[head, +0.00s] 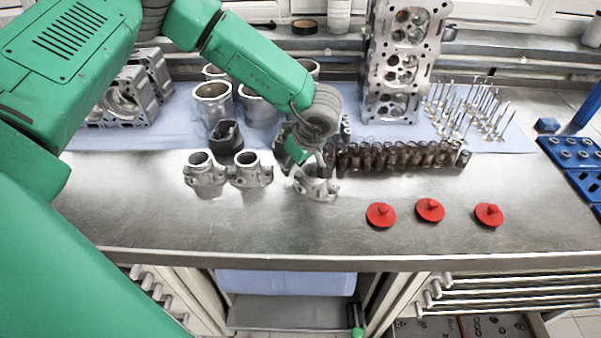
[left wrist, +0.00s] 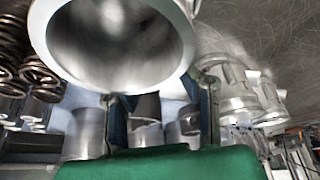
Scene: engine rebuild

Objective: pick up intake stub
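Several grey metal intake stubs stand on the steel bench in the head view. One stub (head: 204,170) is at the left, a second stub (head: 249,171) is right beside it, and a third stub (head: 318,188) stands apart to the right. My left gripper (head: 309,167) is at the third stub and hides part of it. In the left wrist view, the round open mouth of a stub (left wrist: 115,40) fills the upper left, close by. The fingers (left wrist: 160,108) stand apart near its lower rim, with background showing between them. My right gripper is out of view.
A row of dark springs (head: 400,156) stands just right of the gripper. Red caps (head: 430,210) lie at front right. A dark piston (head: 226,140) and cylinder liners (head: 213,101) stand behind the stubs.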

